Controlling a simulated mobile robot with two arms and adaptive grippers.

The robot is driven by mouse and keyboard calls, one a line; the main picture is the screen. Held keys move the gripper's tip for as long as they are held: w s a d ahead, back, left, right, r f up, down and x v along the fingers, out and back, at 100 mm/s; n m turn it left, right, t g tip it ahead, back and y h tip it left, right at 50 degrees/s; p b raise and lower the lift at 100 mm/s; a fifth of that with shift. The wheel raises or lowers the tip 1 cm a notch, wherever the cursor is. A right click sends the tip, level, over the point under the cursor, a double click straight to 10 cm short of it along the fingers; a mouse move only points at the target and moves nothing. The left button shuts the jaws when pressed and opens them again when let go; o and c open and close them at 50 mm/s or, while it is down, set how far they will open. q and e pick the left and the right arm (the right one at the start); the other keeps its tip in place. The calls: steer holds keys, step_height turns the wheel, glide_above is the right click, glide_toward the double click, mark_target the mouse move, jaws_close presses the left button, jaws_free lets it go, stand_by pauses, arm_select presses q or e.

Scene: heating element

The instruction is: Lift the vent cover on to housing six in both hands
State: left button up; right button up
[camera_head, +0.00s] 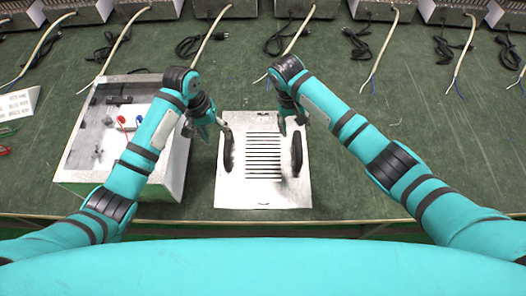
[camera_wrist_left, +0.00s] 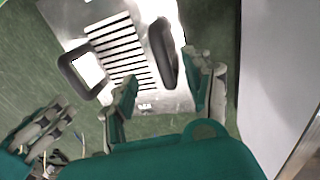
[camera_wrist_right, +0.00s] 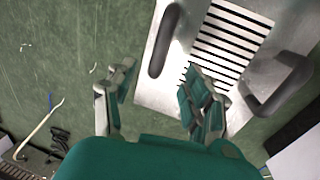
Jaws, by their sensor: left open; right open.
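The vent cover (camera_head: 264,195) is a silver plate with a row of dark slots and a black handle on each side, lying flat on the green bench. My left gripper (camera_head: 218,132) is open above its upper left edge, close to the left handle (camera_head: 228,152). My right gripper (camera_head: 292,122) is open above the upper right edge, close to the right handle (camera_head: 297,155). In the left wrist view a handle (camera_wrist_left: 162,52) stands just beyond the open fingers. In the right wrist view a handle (camera_wrist_right: 164,40) also stands beyond the fingers. Neither gripper touches a handle visibly.
An open metal housing (camera_head: 88,148) with red and blue parts inside stands left of the cover, partly behind my left arm. Several housings with cables (camera_head: 380,40) line the back. A white card (camera_head: 18,103) is at far left. The bench right of the cover is mostly clear.

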mark_target(226, 149)
arm_select(q)
steer(key=f, duration=0.3)
steer(key=d+f, duration=0.1)
steer(key=f, duration=0.3)
steer(key=d+f, duration=0.1)
steer(key=f, duration=0.2)
steer(key=shift+d+f, duration=0.1)
steer(key=shift+f, duration=0.3)
arm_select(e)
steer(key=f, duration=0.3)
steer(key=d+f, duration=0.1)
steer(key=f, duration=0.3)
steer(key=d+f, duration=0.1)
steer(key=f, duration=0.2)
steer(key=shift+f, duration=0.4)
arm_select(q)
jaws_close()
arm_select(e)
jaws_close()
